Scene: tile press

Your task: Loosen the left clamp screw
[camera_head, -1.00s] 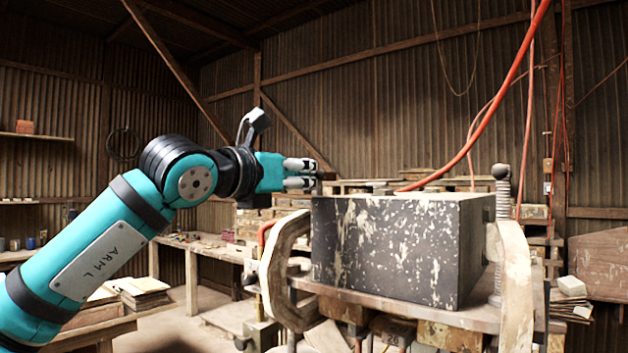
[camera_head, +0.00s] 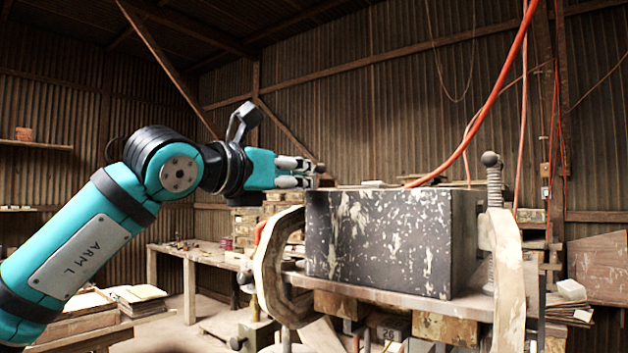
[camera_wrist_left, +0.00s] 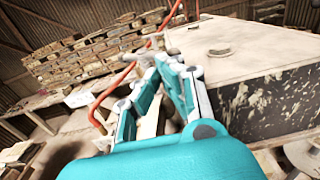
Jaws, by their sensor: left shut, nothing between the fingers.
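The left clamp (camera_head: 268,270) is a pale, worn C-shaped frame at the left end of a dark, paint-flecked block (camera_head: 390,240). I cannot make out its screw clearly in either view. My left gripper (camera_head: 314,173) is at the block's upper left corner, above the clamp, fingers pointing right, with nothing held. In the left wrist view my left gripper (camera_wrist_left: 172,64) has its fingers converging beside the pale top of the block (camera_wrist_left: 245,50). A pale part that may be the clamp shows between and below the fingers. My right gripper is out of view.
A second clamp (camera_head: 508,260) with a ball-topped threaded screw (camera_head: 493,180) stands at the block's right end. A red hose (camera_head: 480,110) hangs down to behind the block. A workbench (camera_head: 190,255) stands behind on the left, and stacked boards (camera_head: 135,300) lie low at left.

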